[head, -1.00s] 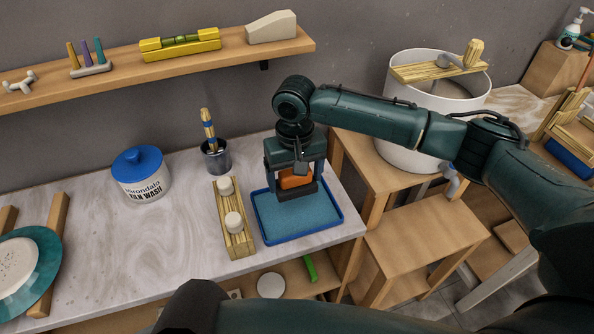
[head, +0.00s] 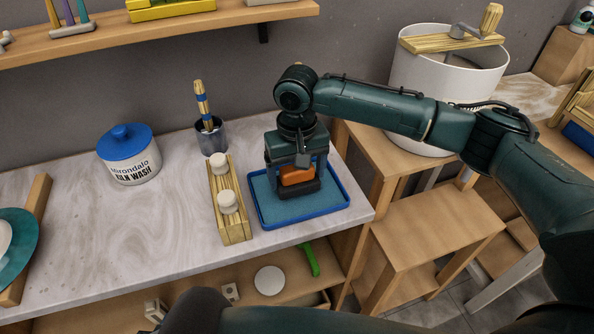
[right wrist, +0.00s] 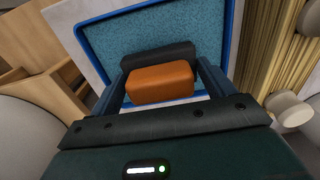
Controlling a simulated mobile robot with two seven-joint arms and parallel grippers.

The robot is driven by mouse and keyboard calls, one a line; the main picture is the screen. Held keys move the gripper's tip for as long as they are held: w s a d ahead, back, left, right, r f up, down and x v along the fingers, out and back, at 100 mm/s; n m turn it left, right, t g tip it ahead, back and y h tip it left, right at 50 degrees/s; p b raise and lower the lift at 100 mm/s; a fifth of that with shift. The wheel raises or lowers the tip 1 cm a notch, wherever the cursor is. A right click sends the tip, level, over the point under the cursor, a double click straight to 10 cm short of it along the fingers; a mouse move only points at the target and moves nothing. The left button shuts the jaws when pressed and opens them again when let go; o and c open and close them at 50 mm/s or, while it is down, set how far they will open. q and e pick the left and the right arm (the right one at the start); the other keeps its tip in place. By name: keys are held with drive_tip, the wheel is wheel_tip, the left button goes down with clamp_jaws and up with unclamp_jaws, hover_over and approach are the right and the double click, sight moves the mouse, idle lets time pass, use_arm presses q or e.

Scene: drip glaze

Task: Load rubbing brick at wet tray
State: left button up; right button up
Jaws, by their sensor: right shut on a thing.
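The rubbing brick (head: 298,175) has an orange upper block and a dark grey lower part. My right gripper (head: 297,180) points down with its two fingers on either side of the brick, shut on it. The brick is over the middle of the wet tray (head: 262,219), a shallow blue-rimmed tray with a light blue wet-looking inside. The brick's dark part looks at or very near the tray's surface; contact cannot be told. In the right wrist view, the orange block (right wrist: 160,82) sits between the fingers, with the tray (right wrist: 226,30) behind it. My left gripper is not in view.
A wooden rack with white round knobs (head: 236,226) stands close left of the tray. A brush cup (head: 212,138) and blue-lidded jar (head: 130,160) stand farther left. A shelf (head: 200,35) runs above; a white bucket (head: 420,85) stands right.

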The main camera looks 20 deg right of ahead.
drive_tip(key=shift+f, duration=0.5)
idle(0.8)
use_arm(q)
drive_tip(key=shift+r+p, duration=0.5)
use_arm(e)
drive_tip(key=shift+s+f, duration=0.1)
idle(1.4)
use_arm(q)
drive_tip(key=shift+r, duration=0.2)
use_arm(e)
drive_tip(key=shift+s+f, duration=0.1)
drive_tip(key=shift+f, duration=0.05)
idle(1.0)
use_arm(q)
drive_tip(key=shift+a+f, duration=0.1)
